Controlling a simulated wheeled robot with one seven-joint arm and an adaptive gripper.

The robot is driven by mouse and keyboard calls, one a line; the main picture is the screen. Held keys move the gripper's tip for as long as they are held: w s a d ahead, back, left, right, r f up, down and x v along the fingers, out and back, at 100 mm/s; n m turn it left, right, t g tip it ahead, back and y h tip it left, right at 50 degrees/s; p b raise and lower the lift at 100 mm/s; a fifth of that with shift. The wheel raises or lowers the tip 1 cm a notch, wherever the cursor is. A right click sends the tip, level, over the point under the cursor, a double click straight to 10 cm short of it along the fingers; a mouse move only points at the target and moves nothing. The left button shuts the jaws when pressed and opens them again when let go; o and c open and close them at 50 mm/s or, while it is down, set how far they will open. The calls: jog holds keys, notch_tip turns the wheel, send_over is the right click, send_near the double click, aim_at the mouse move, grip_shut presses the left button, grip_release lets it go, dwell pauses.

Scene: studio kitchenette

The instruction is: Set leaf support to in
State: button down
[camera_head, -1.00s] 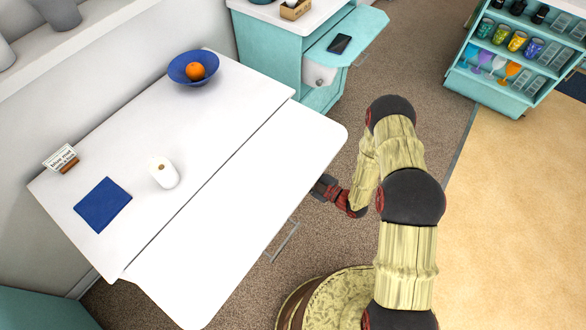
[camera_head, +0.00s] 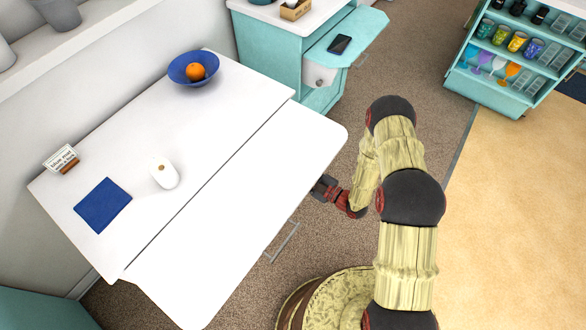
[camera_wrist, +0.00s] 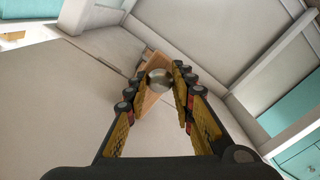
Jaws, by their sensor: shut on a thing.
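The table's long white leaf (camera_head: 235,215) is raised level beside the white tabletop (camera_head: 215,120). In the wrist view, I see the leaf's underside and a wooden leaf support (camera_wrist: 150,103) with a round metal knob (camera_wrist: 159,80) on its end. My gripper (camera_wrist: 159,76) has its two fingers shut on the knob, one on each side. In the head view, my gripper (camera_head: 322,186) is at the leaf's outer edge, its tips partly hidden under the leaf. The support is hidden from the head view.
A blue bowl (camera_head: 180,74) with an orange (camera_head: 195,72), a white mouse-like object (camera_head: 164,174), a blue napkin (camera_head: 103,205) and a small sign (camera_head: 61,158) are on the tabletop. A metal handle (camera_head: 282,242) shows below the leaf. A teal cabinet (camera_head: 275,50) stands behind; open floor lies right.

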jog(key=shift+a, duration=0.15)
jog(key=x, duration=0.8)
jog(key=shift+w+a, duration=0.2)
jog(key=shift+w, duration=0.05)
jog(key=c, duration=1.5)
grip_release()
jog(key=shift+d, duration=0.1)
jog(key=v, duration=1.2)
jog(key=shift+c, duration=0.3)
